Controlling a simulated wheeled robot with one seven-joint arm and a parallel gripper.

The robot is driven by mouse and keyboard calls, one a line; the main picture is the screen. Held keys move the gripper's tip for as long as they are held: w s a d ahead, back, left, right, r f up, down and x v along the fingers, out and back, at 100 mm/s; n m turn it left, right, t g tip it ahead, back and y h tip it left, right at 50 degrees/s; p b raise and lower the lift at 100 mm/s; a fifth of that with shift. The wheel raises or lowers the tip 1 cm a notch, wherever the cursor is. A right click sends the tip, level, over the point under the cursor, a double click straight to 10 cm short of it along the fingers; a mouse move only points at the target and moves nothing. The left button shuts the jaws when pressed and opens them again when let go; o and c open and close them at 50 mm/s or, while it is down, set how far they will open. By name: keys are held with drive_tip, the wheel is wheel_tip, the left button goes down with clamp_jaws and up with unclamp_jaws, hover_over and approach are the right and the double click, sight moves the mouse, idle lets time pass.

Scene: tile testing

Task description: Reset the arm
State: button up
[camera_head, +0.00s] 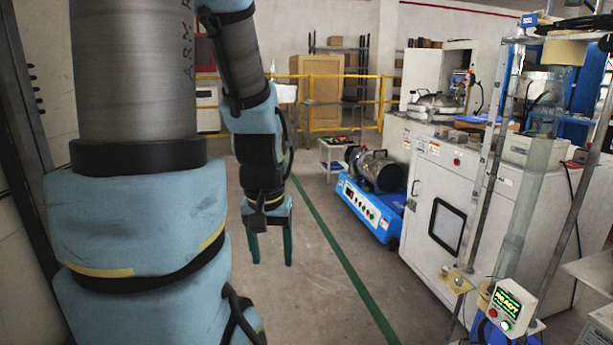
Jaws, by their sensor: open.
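My gripper (271,250) hangs at the end of my blue and dark grey arm, near the middle of the head view. Its two green fingers point down and stand apart, with nothing between them. It is over open floor and touches nothing that I can see. The large near part of my arm fills the left side of the view and hides what is behind it.
A blue machine with a dark drum (381,172) stands on the floor to the right. A glass-tube rig with a lit display (506,304) stands front right. Yellow railing (345,101) crosses the back. Floor around the green line (345,262) is clear.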

wheel_tip(320, 180, up, 23)
drive_tip(key=p, duration=2)
drive_tip(key=shift+f, duration=0.15)
drive_tip(key=shift+o, duration=0.3)
